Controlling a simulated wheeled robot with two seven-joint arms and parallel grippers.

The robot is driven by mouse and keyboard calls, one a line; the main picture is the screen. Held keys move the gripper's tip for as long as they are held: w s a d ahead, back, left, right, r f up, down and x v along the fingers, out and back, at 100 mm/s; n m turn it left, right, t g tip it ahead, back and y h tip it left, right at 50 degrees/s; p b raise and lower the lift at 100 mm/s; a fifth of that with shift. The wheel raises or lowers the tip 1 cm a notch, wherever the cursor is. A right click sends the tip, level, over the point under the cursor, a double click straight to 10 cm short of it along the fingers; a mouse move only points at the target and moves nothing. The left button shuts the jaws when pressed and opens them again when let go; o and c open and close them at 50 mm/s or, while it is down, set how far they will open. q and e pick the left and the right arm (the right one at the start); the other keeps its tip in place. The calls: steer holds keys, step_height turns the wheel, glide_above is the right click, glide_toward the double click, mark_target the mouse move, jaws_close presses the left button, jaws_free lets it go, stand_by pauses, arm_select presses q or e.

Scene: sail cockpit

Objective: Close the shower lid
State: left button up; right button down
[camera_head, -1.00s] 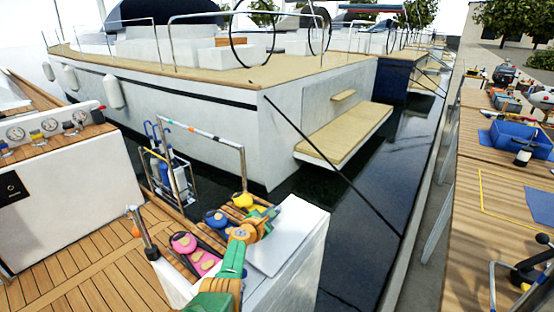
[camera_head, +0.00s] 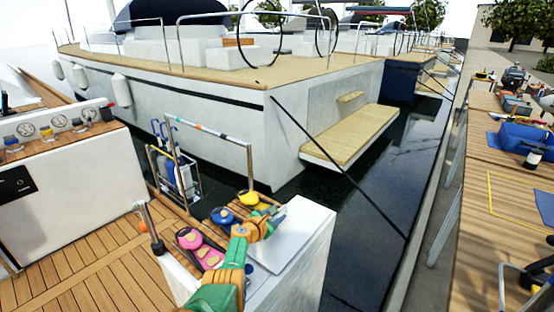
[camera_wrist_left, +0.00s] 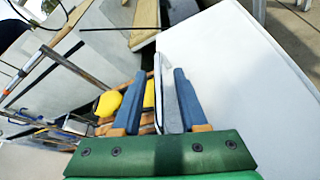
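A thin pale panel, which looks like the shower lid (camera_wrist_left: 171,92), shows in the left wrist view between my left gripper's two blue fingers. Its left edge is bright and its face is grey. My left gripper (camera_head: 278,213) is over the white console's top in the head view. Its fingers (camera_wrist_left: 159,98) are apart, with a visible gap on the lid's left side; contact on the right side is unclear. In the head view my gripper and arm largely hide the lid. My right gripper is in neither view.
A metal rail (camera_head: 250,165) stands behind. Dark water (camera_head: 360,215) lies right of the console. A dock with worktables is at far right.

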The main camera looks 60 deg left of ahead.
arm_select(q)
steer(key=shift+r, duration=0.1)
steer(key=shift+r+p, duration=0.15)
steer(key=shift+p, duration=0.2)
steer(key=s+d+r+p, duration=0.1)
steer(key=p, duration=0.2)
steer(key=shift+s+r, duration=0.3)
steer(key=shift+s, duration=0.1)
steer(key=p+v, duration=0.1)
steer(key=v, duration=0.1)
steer(key=p+v, duration=0.2)
steer(key=shift+s+d+f, duration=0.15)
steer(key=shift+f, duration=0.05)
steer(key=shift+s+d, duration=0.15)
steer(key=shift+s, duration=0.15)
steer(key=shift+f, duration=0.1)
steer(key=shift+w, duration=0.1)
